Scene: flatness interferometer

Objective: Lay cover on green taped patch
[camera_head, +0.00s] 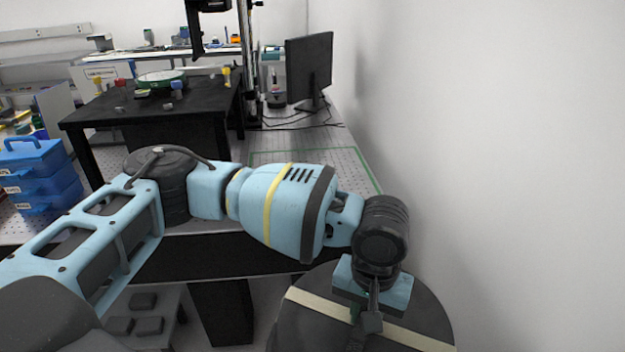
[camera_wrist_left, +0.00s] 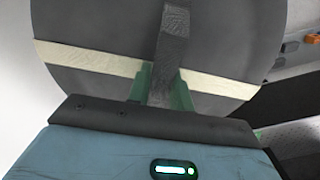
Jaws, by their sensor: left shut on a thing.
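The cover (camera_head: 425,312) is a large dark round disc with a cream band across it and a dark handle (camera_wrist_left: 172,40) in the middle. My left gripper (camera_wrist_left: 162,90), with green fingers, is shut on that handle. It holds the cover at the bottom right of the head view, in front of the bench's near edge and below its top. The green taped patch (camera_head: 342,160) is outlined on the perforated bench top at the right, beside the wall. My left arm hides its near and left parts; the visible part is bare. My right gripper is in neither view.
A monitor (camera_head: 308,68) and cables stand behind the patch. A dark vertical column (camera_head: 246,70) rises to their left. A black table (camera_head: 90,115) bearing a round green-rimmed piece (camera_head: 160,78) stands further left. Blue cases (camera_head: 45,180) are at the left edge. A white wall (camera_head: 500,150) closes the right side.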

